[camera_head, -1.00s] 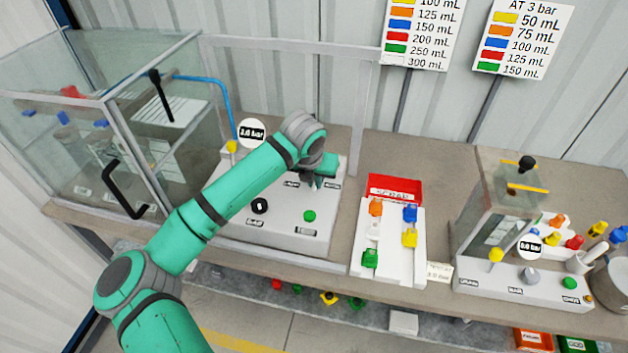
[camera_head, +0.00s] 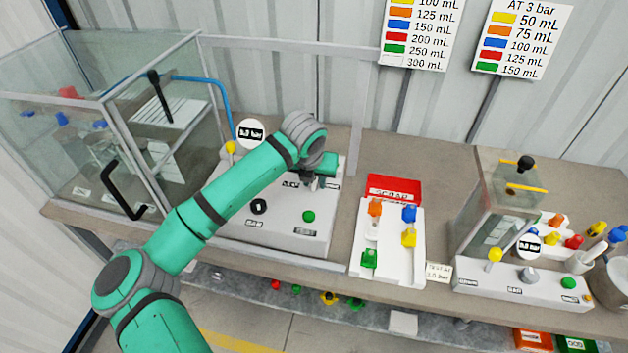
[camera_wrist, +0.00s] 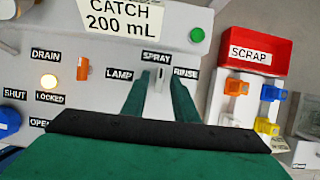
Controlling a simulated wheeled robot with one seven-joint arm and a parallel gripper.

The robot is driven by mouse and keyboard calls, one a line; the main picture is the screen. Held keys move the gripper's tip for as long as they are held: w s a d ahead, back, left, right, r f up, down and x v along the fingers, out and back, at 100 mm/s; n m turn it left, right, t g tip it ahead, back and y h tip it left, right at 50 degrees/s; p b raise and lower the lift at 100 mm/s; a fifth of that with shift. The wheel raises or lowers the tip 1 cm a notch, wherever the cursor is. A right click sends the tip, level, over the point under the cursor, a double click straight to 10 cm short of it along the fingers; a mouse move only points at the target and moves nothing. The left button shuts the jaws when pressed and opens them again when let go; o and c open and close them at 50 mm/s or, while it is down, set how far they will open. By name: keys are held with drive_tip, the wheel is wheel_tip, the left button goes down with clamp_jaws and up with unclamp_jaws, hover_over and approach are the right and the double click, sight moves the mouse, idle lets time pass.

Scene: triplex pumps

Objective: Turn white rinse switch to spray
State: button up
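The white rinse switch (camera_wrist: 159,73) is a small pale lever on the white panel, just below the SPRAY label (camera_wrist: 157,57). The LAMP label (camera_wrist: 119,74) is to its left and the RINSE label (camera_wrist: 185,73) to its right. In the wrist view my gripper (camera_wrist: 160,82) points at the panel, its two green fingers apart on either side of the switch. I cannot tell whether either finger touches it. In the head view my gripper (camera_head: 313,183) is low over the panel's back right part, and the switch is hidden there.
The panel also has an orange switch (camera_wrist: 83,68), a lit round lamp (camera_wrist: 49,81) and a green button (camera_wrist: 197,35). A red SCRAP bin (camera_head: 394,187) and a white rack of coloured nozzles (camera_head: 392,262) stand to the right. A glass cabinet (camera_head: 105,120) stands to the left.

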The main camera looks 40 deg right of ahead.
drive_tip(key=v, duration=1)
drive_tip(key=shift+r, duration=0.25)
